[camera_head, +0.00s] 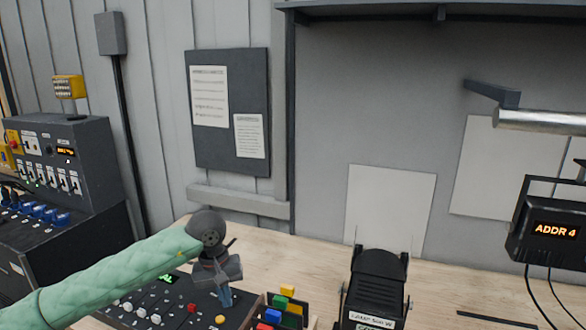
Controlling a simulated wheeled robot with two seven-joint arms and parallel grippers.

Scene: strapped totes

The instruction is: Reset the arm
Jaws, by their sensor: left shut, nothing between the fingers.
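My left arm (110,277), in a pale green quilted sleeve, comes in from the lower left. It ends in a dark wrist joint and my left gripper (226,298), which points down. The gripper is shut and empty. It is in front of or over a dark control panel (180,312) with knobs and coloured buttons; I cannot tell whether it touches the panel. My right gripper is not in view.
Coloured blocks (287,291) sit just right of the gripper. A black lamp unit (378,290) stands on the wooden bench (450,285). A switch console (60,160) stands at left. A display reading ADDR 4 (556,230) is at right.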

